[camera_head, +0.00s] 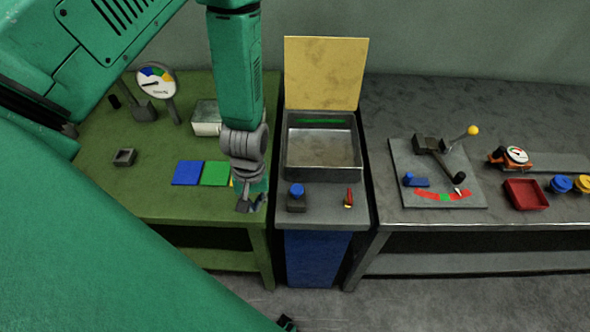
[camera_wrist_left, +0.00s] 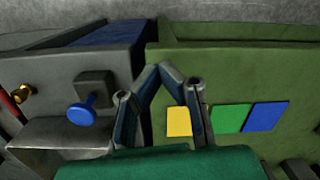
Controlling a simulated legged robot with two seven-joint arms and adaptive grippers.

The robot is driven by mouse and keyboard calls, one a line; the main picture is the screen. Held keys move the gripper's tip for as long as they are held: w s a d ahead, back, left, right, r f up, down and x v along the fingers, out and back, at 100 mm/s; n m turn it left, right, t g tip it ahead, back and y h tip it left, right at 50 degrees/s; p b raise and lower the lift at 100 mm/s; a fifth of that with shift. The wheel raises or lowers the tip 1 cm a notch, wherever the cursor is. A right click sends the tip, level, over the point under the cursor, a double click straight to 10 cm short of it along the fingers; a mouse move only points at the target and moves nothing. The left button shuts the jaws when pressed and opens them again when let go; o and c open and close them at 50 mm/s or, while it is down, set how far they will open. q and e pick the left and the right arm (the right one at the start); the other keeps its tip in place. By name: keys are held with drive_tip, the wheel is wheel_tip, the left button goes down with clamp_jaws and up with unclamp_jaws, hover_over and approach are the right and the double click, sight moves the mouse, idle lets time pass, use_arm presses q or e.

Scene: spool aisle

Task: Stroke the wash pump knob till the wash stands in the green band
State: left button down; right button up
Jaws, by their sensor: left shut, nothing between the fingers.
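The blue wash pump knob (camera_head: 297,190) sits on a dark block at the front left of the basin unit. It also shows in the left wrist view (camera_wrist_left: 81,114), left of my fingers. The steel basin (camera_head: 289,160) has a green band (camera_head: 320,122) on its inner back wall; I cannot tell any wash level in it. My left gripper (camera_head: 248,204) is shut and empty. It hangs over the front right of the green table, left of the knob and apart from it. In the wrist view its closed fingertips (camera_wrist_left: 165,70) point away from the camera. My right gripper is not in view.
A red-handled tap (camera_head: 349,197) stands right of the knob. A yellow panel (camera_head: 325,73) rises behind the basin. The green table (camera_head: 120,190) holds coloured squares, a metal box (camera_head: 206,118) and a dial (camera_head: 155,81). The grey bench (camera_head: 385,100) carries a lever plate (camera_head: 400,155) and a red tray (camera_head: 525,194).

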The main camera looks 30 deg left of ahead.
use_arm(q)
drive_tip(key=w+d+r+n+h, duration=0.1)
drive_tip(key=w+d+r+n, duration=0.2)
drive_tip(key=w, duration=0.4)
drive_tip(key=n+h, duration=0.2)
approach(295, 187)
drive_tip(key=shift+d+f, duration=0.2)
drive_tip(key=shift+f, duration=0.2)
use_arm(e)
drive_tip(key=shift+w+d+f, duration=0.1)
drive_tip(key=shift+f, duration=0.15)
use_arm(q)
drive_tip(key=shift+y, duration=0.3)
drive_tip(key=b+x, duration=0.6)
drive_tip(key=shift+d, duration=0.35)
drive_tip(key=shift+f+b, duration=0.3)
drive_tip(key=shift+f, duration=0.1)
drive_tip(key=shift+a, duration=0.1)
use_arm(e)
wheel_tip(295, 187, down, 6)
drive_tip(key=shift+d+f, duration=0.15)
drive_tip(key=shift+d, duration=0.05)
